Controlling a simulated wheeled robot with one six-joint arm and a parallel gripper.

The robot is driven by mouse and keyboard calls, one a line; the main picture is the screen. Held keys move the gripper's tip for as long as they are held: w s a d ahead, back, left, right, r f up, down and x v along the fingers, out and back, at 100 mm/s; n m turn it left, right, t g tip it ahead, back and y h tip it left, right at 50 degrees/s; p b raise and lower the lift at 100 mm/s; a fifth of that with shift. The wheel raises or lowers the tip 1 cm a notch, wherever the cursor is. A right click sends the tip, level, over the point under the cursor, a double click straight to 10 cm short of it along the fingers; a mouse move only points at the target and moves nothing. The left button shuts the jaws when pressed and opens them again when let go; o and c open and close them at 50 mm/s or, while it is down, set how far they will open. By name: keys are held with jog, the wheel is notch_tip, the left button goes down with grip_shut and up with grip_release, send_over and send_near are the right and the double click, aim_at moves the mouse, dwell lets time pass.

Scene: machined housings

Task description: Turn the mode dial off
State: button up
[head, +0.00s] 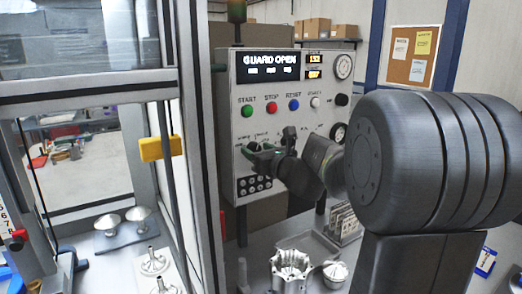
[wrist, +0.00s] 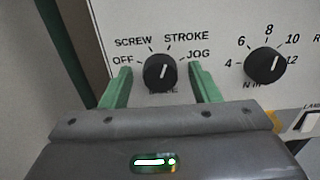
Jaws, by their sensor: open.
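The mode dial (wrist: 160,71) is a round black knob with a white pointer line on the white control panel (head: 238,88). OFF, SCREW, STROKE and JOG are printed around it. Its pointer leans up and slightly right, nearest STROKE. My gripper (wrist: 161,74) is open, with one green finger on each side of the dial. Gaps show between the fingers and the knob. In the head view my gripper (head: 262,150) is at the panel's lower left, and it largely hides the dial there.
A second black knob (wrist: 265,65) with numbers is right of the dial. Above are green (head: 247,111), red (head: 271,108) and blue (head: 294,104) buttons, and a display (head: 268,66) reading GUARD OPEN. The machine enclosure's frame post (head: 197,120) stands close on the left.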

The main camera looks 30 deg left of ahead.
jog(key=c, duration=1)
jog(key=shift+f+b, duration=0.1)
jog(key=shift+b, duration=0.3)
jog(key=n+b, duration=0.3)
jog(key=b, duration=0.1)
jog(key=shift+s+f+n, duration=0.1)
jog(key=shift+f+n, duration=0.05)
jog(key=shift+n, duration=0.25)
jog(key=shift+s+a+n+b, duration=0.1)
jog(key=shift+n+b, duration=6.15)
jog(key=shift+n, duration=0.75)
